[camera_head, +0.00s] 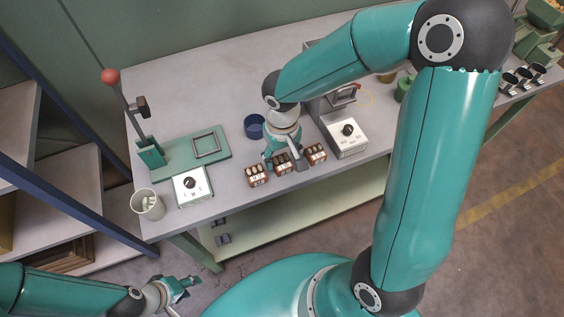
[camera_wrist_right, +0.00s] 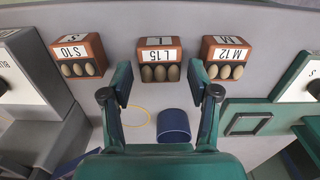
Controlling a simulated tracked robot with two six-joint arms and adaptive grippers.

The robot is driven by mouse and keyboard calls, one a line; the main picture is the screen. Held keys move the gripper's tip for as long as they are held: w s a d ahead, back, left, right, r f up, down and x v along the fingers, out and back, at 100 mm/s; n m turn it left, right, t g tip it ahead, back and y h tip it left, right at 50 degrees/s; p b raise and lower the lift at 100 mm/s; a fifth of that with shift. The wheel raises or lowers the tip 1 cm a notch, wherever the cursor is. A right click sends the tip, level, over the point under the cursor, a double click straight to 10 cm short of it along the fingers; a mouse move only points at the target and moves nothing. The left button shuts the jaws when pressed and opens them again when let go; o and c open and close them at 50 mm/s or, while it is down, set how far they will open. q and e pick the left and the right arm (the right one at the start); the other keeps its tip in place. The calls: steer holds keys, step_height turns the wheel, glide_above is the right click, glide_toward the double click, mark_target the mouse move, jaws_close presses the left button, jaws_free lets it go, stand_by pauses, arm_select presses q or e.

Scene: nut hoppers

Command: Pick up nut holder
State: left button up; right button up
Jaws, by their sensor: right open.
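Three brown nut holders stand in a row near the table's front edge, with white labels and rounded nuts in their slots. In the right wrist view they read S 10 (camera_wrist_right: 78,55), L 15 (camera_wrist_right: 160,59) and M 12 (camera_wrist_right: 227,57). In the head view the middle holder (camera_head: 283,165) is partly covered by my right gripper (camera_head: 284,157). My right gripper is open and empty; in its wrist view the fingers (camera_wrist_right: 160,84) spread to either side of the L 15 holder, which appears just beyond them. My left gripper (camera_head: 182,286) is off the table at lower left; its jaw opening is unclear.
A blue cup (camera_head: 254,127) stands behind the holders. A grey box with a knob (camera_head: 346,138) stands to their right. A green press with a red-ball lever (camera_head: 152,152), another knob box (camera_head: 192,186) and a white bin (camera_head: 148,205) stand left. The table's back left is clear.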

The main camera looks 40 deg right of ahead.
step_height(320, 180, down, 2)
steer(key=shift+f, duration=0.15)
steer(key=c, duration=0.9)
